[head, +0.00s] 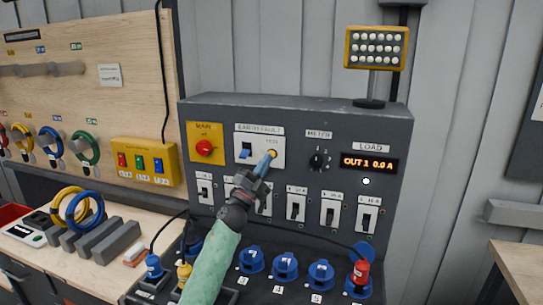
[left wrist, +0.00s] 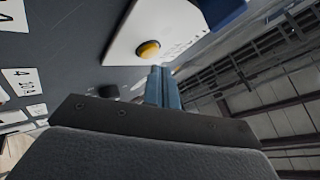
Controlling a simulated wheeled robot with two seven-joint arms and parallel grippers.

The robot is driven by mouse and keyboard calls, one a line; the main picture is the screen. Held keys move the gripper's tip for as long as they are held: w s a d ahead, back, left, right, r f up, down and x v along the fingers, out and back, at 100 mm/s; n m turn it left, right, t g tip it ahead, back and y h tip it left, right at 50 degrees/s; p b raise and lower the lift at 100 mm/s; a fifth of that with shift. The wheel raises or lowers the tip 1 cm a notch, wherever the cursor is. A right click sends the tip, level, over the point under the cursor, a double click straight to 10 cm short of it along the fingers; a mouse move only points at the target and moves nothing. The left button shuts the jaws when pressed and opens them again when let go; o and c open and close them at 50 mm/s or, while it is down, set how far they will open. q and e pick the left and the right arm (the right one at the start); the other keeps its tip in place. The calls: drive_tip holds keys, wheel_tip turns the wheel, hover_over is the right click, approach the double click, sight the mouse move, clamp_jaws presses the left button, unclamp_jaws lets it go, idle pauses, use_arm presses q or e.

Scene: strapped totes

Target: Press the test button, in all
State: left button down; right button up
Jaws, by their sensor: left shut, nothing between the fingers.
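The test button is a small yellow-orange button (head: 273,153) on the white earth fault plate (head: 259,140) of the grey panel. It also shows in the left wrist view (left wrist: 148,50), where its face is uncovered. My left gripper (head: 270,159) is shut and empty, its blue fingertips (left wrist: 163,72) right beside the button. In the left wrist view the tips lie just below and right of the button. I cannot tell whether they touch it. A blue switch (head: 246,149) sits left of the button on the same plate. My right gripper is not in view.
A red main knob (head: 204,148) on a yellow plate is at the left. A black meter knob (head: 319,160) and an orange display (head: 370,163) reading OUT 1 0.0 A are at the right. Several breaker switches and blue sockets (head: 285,265) lie below.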

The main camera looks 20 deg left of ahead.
use_arm(q)
drive_tip(key=s+p, duration=0.1)
drive_tip(key=s, duration=0.4)
drive_tip(key=shift+a, duration=0.1)
idle(0.3)
idle(0.5)
